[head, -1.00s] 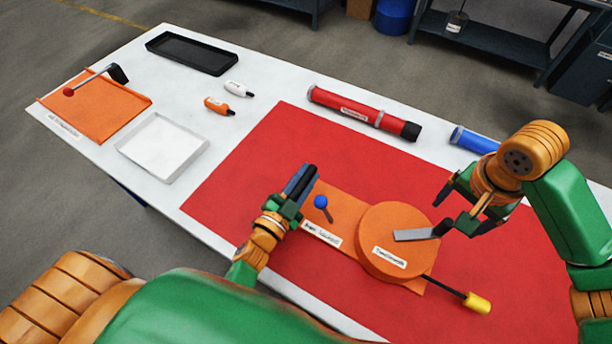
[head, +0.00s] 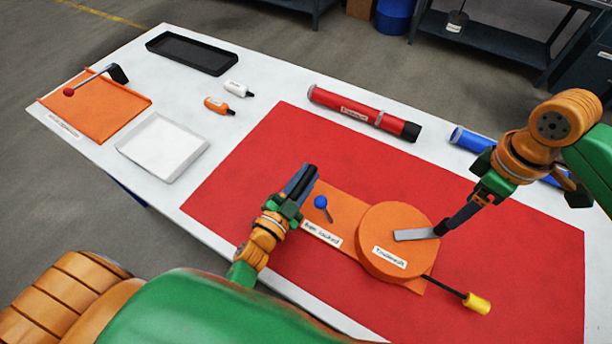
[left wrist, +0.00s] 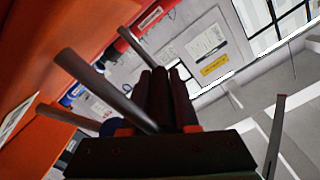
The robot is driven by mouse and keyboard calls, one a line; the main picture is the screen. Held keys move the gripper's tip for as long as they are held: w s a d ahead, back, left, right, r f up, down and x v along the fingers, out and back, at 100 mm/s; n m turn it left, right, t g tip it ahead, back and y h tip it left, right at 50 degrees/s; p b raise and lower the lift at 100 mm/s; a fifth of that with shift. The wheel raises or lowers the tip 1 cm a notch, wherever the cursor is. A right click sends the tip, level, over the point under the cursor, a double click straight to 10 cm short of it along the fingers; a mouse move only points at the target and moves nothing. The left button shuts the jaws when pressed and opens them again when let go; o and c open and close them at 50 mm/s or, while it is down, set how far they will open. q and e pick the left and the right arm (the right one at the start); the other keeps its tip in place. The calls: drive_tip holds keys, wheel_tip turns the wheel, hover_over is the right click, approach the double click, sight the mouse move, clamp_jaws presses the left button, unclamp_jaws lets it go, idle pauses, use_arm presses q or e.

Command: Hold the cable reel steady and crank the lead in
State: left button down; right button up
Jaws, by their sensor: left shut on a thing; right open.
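The cable reel (head: 390,265) is an orange drum on an orange base plate (head: 345,212), lying on the red mat. A flat grey crank arm (head: 412,235) on its top ends in a black knob (head: 441,228). The black lead ends in a yellow plug (head: 477,303) at the lower right. My left gripper (head: 306,178) is shut at the left end of the base plate; its fingers also show in the left wrist view (left wrist: 165,95). Its exact contact is hard to see. My right gripper (head: 455,220) is open, pointing down at the crank knob; its fingertips overlap the knob.
A blue-knobbed lever (head: 321,203) stands on the base plate beside my left gripper. A red tube (head: 362,112) and a blue tube (head: 475,140) lie behind. Trays and two small bottles are at the left. The mat's upper middle is clear.

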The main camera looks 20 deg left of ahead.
sight(444, 228)
wheel_tip(444, 228, down, 10)
drive_tip(key=shift+r, duration=0.2)
clamp_jaws()
